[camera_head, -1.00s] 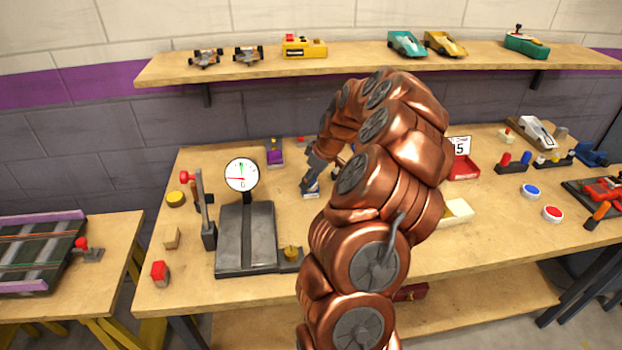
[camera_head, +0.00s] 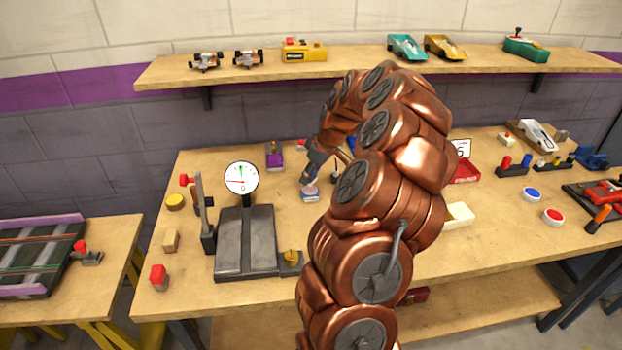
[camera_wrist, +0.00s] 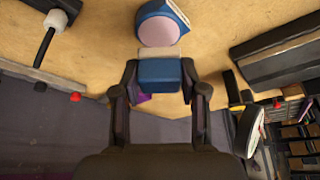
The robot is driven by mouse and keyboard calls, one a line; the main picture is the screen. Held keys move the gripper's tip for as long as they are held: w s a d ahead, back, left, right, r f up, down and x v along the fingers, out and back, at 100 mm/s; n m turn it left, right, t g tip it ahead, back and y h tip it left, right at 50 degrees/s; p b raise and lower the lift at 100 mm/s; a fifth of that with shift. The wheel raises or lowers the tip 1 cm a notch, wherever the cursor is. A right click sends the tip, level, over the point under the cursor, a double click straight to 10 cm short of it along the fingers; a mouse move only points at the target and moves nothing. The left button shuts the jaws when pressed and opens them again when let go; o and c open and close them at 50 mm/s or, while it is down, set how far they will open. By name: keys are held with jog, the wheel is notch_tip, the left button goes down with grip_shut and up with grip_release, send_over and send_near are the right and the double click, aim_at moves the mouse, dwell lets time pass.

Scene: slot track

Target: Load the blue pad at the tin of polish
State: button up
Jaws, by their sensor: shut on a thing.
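The blue pad (camera_wrist: 158,74) is a small blue block with a cream strip (camera_wrist: 158,50) along its far end. It shows in the wrist view between the two fingers of my gripper (camera_wrist: 158,92), which is shut on it. The tin of polish (camera_wrist: 159,30) lies just beyond the cream end, with a pink round face, a blue side and a white label. I cannot tell whether pad and tin touch. In the head view the tin (camera_head: 310,195) stands on the bench directly below my gripper (camera_head: 306,179). The pad is hard to make out there.
A scale with a dial (camera_head: 241,178) and a dark plate (camera_head: 247,240) stands left of my gripper. A purple item (camera_head: 275,158) stands behind it to the left.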

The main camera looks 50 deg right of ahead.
jog(key=shift+r, duration=1.9)
